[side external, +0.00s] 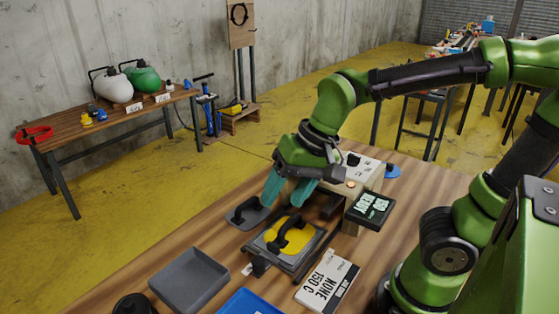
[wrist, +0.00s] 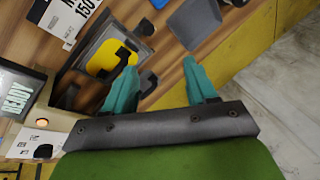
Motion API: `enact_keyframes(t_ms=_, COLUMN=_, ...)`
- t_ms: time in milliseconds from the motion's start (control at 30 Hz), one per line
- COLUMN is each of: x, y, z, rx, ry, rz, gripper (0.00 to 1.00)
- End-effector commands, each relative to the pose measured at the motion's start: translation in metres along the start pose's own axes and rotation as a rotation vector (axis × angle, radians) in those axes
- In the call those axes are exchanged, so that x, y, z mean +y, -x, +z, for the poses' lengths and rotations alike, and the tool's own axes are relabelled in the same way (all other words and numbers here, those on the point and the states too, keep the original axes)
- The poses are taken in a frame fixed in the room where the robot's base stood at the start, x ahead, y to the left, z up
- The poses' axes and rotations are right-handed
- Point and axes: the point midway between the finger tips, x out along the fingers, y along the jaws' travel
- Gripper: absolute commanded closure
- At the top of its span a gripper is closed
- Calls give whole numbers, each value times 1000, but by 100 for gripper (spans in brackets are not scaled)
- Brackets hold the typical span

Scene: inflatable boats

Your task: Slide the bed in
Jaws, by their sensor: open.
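The bed (side external: 305,256) is a flat grey plate on the wooden table, carrying a yellow pad (side external: 283,238) with a black handle-like piece (side external: 290,232) on top. It lies in front of a pale box-shaped machine (side external: 352,198) with a dark display. In the wrist view the yellow pad (wrist: 103,58) and black piece (wrist: 125,55) show at upper left. My gripper (side external: 288,193) has two teal fingers, apart and empty, above the table behind the bed, near the machine's left side. In the wrist view my gripper (wrist: 160,68) points past the bed's edge. Its fingers hide part of the scene.
A grey plate with a black handle (side external: 246,212) lies just left of the fingers. A dark display panel (side external: 370,209) sits at the machine.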

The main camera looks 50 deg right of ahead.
Motion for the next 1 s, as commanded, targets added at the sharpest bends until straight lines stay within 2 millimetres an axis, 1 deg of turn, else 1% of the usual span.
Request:
enact_keyframes(t_ms=33, x=-8, y=-9, z=-1, rx=-40, ry=-111, rz=41, gripper=43)
enact_keyframes(t_ms=133, x=-17, y=-22, z=-4, rx=-73, ry=-363, rz=125, gripper=43)
enact_keyframes(t_ms=333, x=-32, y=-42, z=-11, rx=-33, ry=-882, rz=291, gripper=43)
enact_keyframes(t_ms=467, x=-37, y=-50, z=-16, rx=53, ry=-1231, rz=372, gripper=43)
enact_keyframes(t_ms=500, x=-38, y=-50, z=-19, rx=84, ry=-1335, rz=387, gripper=43)
enact_keyframes(t_ms=600, x=-39, y=-48, z=-25, rx=156, ry=-1576, rz=406, gripper=43)
enact_keyframes(t_ms=700, x=-39, y=-43, z=-28, rx=206, ry=-1755, rz=406, gripper=43)
enact_keyframes(t_ms=800, x=-37, y=-42, z=-26, rx=235, ry=-1862, rz=413, gripper=43)
enact_keyframes(t_ms=933, x=-36, y=-45, z=-25, rx=248, ry=-1914, rz=415, gripper=43)
enact_keyframes(t_ms=1000, x=-34, y=-51, z=-24, rx=248, ry=-1917, rz=416, gripper=43)
